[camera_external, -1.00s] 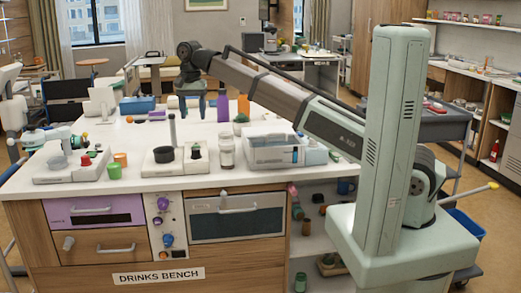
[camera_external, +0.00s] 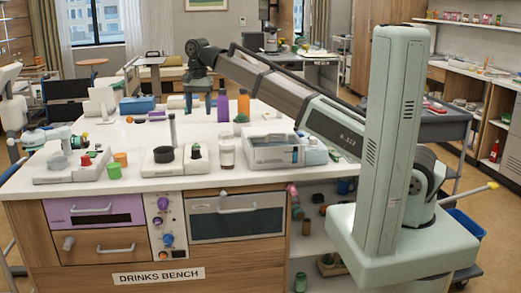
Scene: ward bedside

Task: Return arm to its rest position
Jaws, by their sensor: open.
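My gripper (camera_external: 199,104) hangs from the raised arm, pointing down over the back part of the white bench top (camera_external: 60,190). It is open, and I see nothing held between its fingers. The fingers are small in this view. The purple bottle (camera_external: 222,106) stands just right of it in the picture, with an orange bottle (camera_external: 243,104) beyond that. I cannot tell the exact gap between the gripper and the purple bottle. My arm reaches from its green column on the right across the bench.
A clear bin (camera_external: 276,152), a glass jar (camera_external: 226,152), a small appliance (camera_external: 175,160), and green (camera_external: 114,171) and orange (camera_external: 121,159) cups stand along the front. A blue box (camera_external: 137,105) is at the back left. The middle of the top is fairly clear.

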